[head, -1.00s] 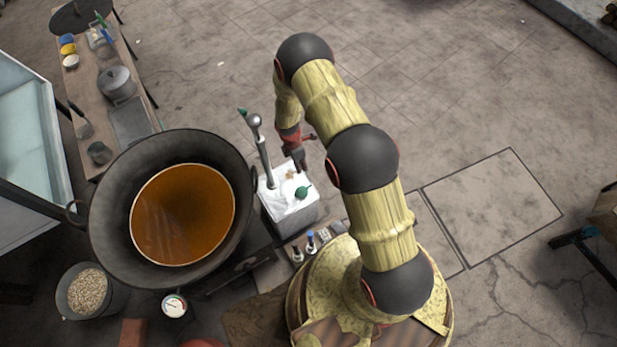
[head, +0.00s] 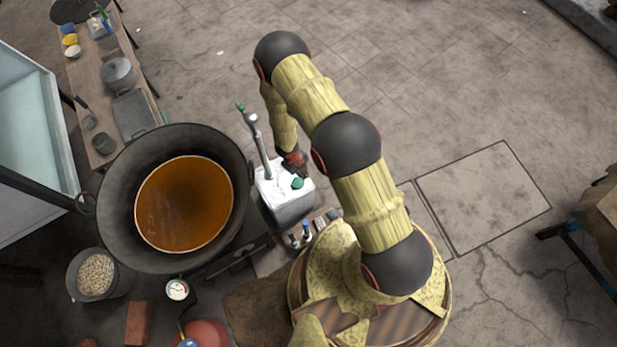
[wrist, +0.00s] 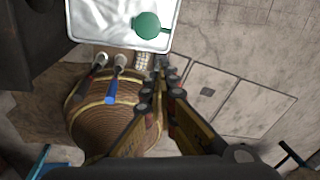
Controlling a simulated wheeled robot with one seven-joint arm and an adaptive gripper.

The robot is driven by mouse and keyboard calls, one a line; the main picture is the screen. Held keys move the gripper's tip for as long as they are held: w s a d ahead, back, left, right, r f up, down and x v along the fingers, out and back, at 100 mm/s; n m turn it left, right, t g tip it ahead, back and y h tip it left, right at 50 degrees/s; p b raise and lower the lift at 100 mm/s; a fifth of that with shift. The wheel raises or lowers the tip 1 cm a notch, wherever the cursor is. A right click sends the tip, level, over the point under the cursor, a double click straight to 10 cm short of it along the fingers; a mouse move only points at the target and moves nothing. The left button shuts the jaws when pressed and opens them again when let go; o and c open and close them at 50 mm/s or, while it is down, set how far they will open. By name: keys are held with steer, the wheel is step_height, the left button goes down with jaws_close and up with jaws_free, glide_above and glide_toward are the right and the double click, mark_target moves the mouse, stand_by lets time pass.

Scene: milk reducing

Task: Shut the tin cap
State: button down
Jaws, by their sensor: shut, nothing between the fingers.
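The tin is a pale metal box (head: 288,207) with a white, shiny top, standing right of the big pan in the head view. Its green cap (head: 297,183) sits on the top. In the wrist view the tin's top (wrist: 95,20) is at the upper edge, with the round green cap (wrist: 147,25) and a small tab at its right. I cannot tell whether the cap is tilted or flat. My gripper (head: 299,172) is low over the tin's back edge, close to the cap. In the wrist view my gripper (wrist: 166,70) is shut and empty, its tips below the cap.
A wide dark pan (head: 120,185) of brown liquid stands left of the tin. A grey upright tool (head: 259,140) rises by the tin's left side. The floor at right (head: 480,190) is clear.

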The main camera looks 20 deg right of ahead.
steer(key=b, duration=0.4)
glide_toward(300, 181)
steer(key=s+d+f, duration=0.2)
steer(key=s, duration=0.1)
steer(key=s+d, duration=0.1)
steer(key=shift+s+d+f, duration=0.2)
steer(key=shift+d+f, duration=0.15)
steer(key=shift+f, duration=0.05)
steer(key=shift+w+d+f, duration=0.2)
steer(key=shift+w+f, duration=0.4)
steer(key=shift+w, duration=0.05)
steer(key=shift+w+d+f+b, duration=0.2)
steer(key=shift+w+f+b, duration=0.2)
steer(key=shift+w+f, duration=0.25)
steer(key=shift+w+d+f+b, duration=0.2)
steer(key=shift+d+f+b, duration=0.1)
steer(key=shift+f, duration=0.25)
steer(key=shift+w+d+f+b, duration=0.15)
steer(key=shift+d+f+b, duration=0.1)
steer(key=shift+f, duration=0.25)
steer(key=shift+a+r, duration=0.1)
steer(key=shift+r, duration=0.15)
